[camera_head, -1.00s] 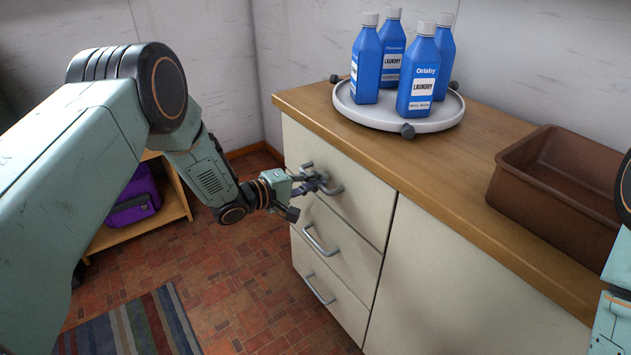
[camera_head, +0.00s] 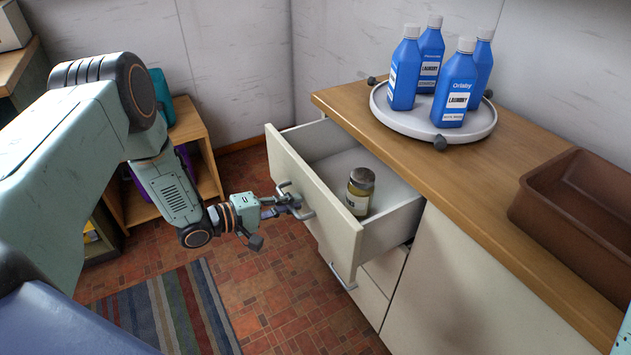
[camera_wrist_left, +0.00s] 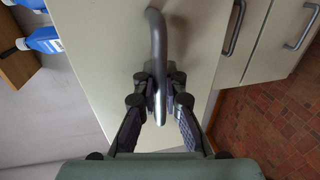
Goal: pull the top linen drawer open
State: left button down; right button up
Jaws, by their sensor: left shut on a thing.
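The top linen drawer (camera_head: 315,195) is pulled well out of the cream cabinet, and its inside shows. A small jar with a brown lid (camera_head: 360,190) stands in it. My left gripper (camera_head: 291,204) is shut on the drawer's grey bar handle (camera_head: 301,212) at the front. In the left wrist view the handle (camera_wrist_left: 156,50) runs between the two fingers (camera_wrist_left: 160,100), with the cream drawer front behind it. My right gripper is not in view; only a sliver of my right arm shows at the lower right edge.
The wooden counter (camera_head: 440,172) carries a round white tray (camera_head: 395,118) with several blue laundry bottles and a brown bin (camera_head: 570,200). Lower drawers (camera_head: 365,290) are shut. A wooden shelf stands at left. A striped rug (camera_head: 165,310) lies on clear tiled floor.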

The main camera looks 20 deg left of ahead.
pick_arm(q)
jog(key=f+p+v, duration=0.1)
jog(key=p+v, duration=0.1)
jog(key=v, duration=0.6)
jog(key=shift+s+a+f+p, duration=0.25)
jog(key=shift+s+f+p, duration=0.1)
jog(key=shift+s+p, duration=0.1)
jog(key=c, duration=1.4)
grip_release()
jog(key=shift+v, duration=5.95)
jog(key=shift+f, duration=0.1)
